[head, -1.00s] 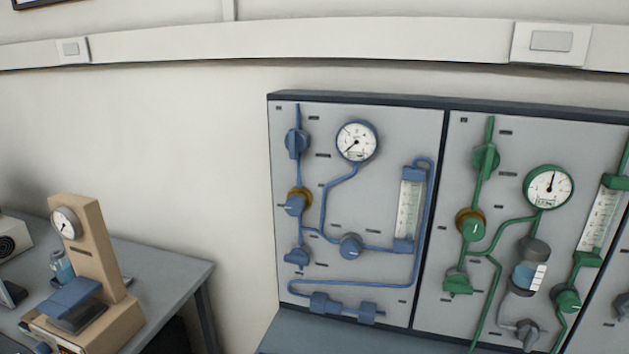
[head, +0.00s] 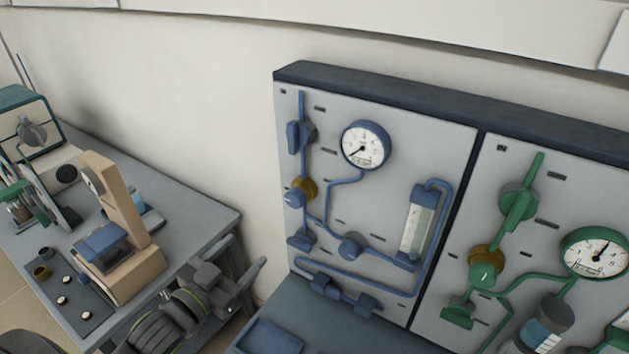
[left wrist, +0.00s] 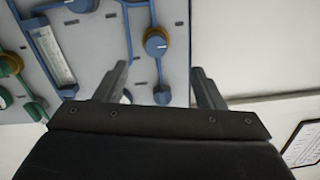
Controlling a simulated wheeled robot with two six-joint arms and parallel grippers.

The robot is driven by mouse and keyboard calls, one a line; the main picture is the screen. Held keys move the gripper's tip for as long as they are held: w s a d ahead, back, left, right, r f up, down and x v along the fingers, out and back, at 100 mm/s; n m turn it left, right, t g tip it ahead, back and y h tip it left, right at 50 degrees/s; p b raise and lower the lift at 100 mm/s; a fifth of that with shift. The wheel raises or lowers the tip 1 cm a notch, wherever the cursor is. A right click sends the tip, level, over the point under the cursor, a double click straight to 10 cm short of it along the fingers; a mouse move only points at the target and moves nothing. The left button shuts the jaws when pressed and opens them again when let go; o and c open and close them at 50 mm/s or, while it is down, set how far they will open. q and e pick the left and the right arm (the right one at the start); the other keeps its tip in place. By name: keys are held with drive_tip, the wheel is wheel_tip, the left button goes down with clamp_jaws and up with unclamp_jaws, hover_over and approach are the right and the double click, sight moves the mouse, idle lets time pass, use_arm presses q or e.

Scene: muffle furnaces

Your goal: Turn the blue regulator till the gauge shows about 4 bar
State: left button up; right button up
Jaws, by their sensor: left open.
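The blue regulator (head: 296,198), a blue knob with a brass-coloured collar, sits on the left column of the blue panel in the head view. It also shows in the left wrist view (left wrist: 155,42), beyond the fingers. The round blue-rimmed gauge (head: 364,145) is up and right of it; its needle points lower left, and its numbers are too small to read. My left gripper (head: 245,255) is below and left of the regulator, apart from it. In the left wrist view its two fingers (left wrist: 160,68) are spread with nothing held. My right gripper is not in view.
A blue shut-off knob (head: 300,136) is above the regulator and another (head: 301,240) below it. A flowmeter (head: 417,228) stands to the right. A green panel (head: 540,190) adjoins. A bench (head: 190,205) with a beige instrument (head: 122,235) is at left.

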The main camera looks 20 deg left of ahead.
sight(292, 201)
use_arm(q)
drive_tip(key=w+d, duration=0.1)
drive_tip(key=w, duration=0.4)
drive_tip(key=w+d+r+p, duration=0.1)
drive_tip(key=w, duration=0.5)
drive_tip(key=w+d+r, duration=0.1)
drive_tip(key=w, duration=0.5)
drive_tip(key=shift+d+r+p, duration=0.1)
drive_tip(key=shift+p, duration=0.3)
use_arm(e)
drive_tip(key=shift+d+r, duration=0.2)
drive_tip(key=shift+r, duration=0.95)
use_arm(q)
drive_tip(key=c, duration=1)
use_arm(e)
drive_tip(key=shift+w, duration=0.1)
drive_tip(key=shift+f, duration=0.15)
